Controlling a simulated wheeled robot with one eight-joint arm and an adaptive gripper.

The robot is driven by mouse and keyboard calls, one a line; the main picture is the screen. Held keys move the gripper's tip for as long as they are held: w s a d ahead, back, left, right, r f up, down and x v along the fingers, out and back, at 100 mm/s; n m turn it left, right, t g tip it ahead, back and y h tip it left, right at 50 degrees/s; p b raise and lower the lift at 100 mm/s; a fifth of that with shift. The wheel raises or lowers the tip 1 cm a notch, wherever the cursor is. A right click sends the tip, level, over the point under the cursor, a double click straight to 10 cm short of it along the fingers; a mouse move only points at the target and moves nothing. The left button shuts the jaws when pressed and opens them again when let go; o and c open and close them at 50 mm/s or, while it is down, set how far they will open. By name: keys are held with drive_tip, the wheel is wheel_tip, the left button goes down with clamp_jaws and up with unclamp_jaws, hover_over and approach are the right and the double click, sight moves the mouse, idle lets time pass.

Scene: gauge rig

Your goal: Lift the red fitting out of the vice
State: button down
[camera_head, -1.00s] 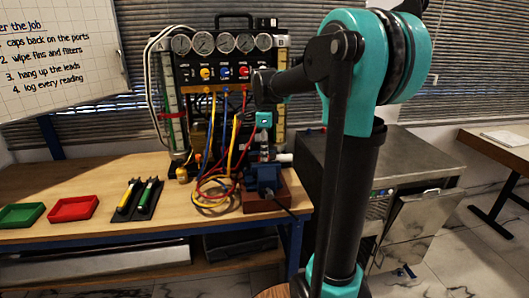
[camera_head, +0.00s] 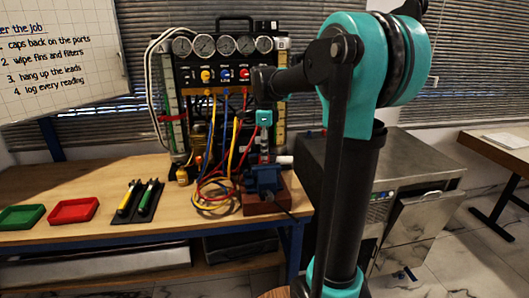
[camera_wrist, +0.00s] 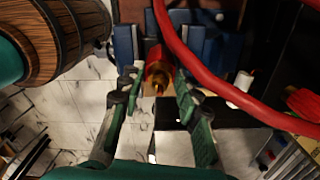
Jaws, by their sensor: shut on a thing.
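The red fitting (camera_wrist: 156,66) shows in the wrist view as a short red cylinder with a brass end, between the blue jaws of the vice (camera_wrist: 187,40). My gripper (camera_wrist: 157,82) is shut on the fitting, one finger on each side. In the head view the blue vice (camera_head: 264,181) stands on a red-brown block near the bench's right end. My gripper (camera_head: 264,156) points down just above it there. The fitting is too small and covered to make out in the head view. I cannot tell how deep it sits between the jaws.
A red hose (camera_wrist: 205,75) crosses the wrist view close to the right finger. Behind the vice stands a gauge panel (camera_head: 222,75) with coloured hoses. Green (camera_head: 20,228) and red (camera_head: 73,222) trays and a black tool mat (camera_head: 152,213) lie left on the bench.

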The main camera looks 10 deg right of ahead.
drive_tip(key=shift+r, duration=3.7)
drive_tip(key=shift+a, duration=0.1)
